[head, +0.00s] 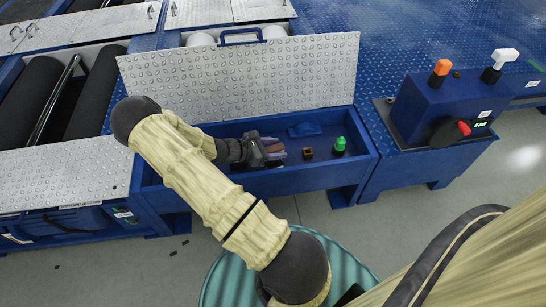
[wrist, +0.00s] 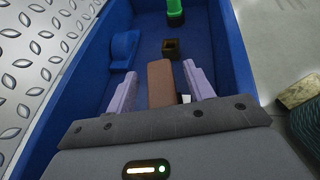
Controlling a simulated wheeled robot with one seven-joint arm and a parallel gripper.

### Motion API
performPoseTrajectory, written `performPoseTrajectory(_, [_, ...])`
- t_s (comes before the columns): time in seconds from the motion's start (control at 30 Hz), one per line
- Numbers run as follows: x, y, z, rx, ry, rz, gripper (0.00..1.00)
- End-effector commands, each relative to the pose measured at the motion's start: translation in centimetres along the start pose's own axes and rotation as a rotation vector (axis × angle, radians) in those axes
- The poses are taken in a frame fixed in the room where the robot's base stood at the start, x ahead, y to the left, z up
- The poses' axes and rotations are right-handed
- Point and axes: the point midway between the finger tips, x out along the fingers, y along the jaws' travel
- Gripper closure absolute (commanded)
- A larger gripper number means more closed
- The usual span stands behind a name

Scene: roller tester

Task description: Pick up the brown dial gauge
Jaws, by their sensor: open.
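A brown block-like thing, which looks like the brown dial gauge (wrist: 160,82), lies in the blue bin between my gripper's fingers. My gripper (wrist: 159,72) is open, with one lilac finger on each side of it. I cannot tell whether either finger touches it. Its near end is hidden by the gripper body, and a small white patch shows beside it. In the head view my gripper (head: 276,152) reaches down into the bin from the left, and little of the gauge can be made out there.
The blue bin (head: 345,178) also holds a small dark hollow box (wrist: 170,48), a blue rounded part (wrist: 123,48) and a green-topped item (head: 339,145). A raised tread-plate lid (head: 245,80) stands behind. A control box (head: 440,105) with knobs stands at the right.

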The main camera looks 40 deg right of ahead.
Motion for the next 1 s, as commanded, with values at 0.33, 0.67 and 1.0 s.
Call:
performPoseTrajectory(0.33, [0.0,0.0,0.0,0.0,0.0,0.0,0.9])
performPoseTrajectory(0.67, [-0.1,0.0,0.2,0.001,-0.001,0.0,1.0])
performPoseTrajectory(1.0, [-1.9,0.1,4.7,0.003,-0.001,0.0,1.0])
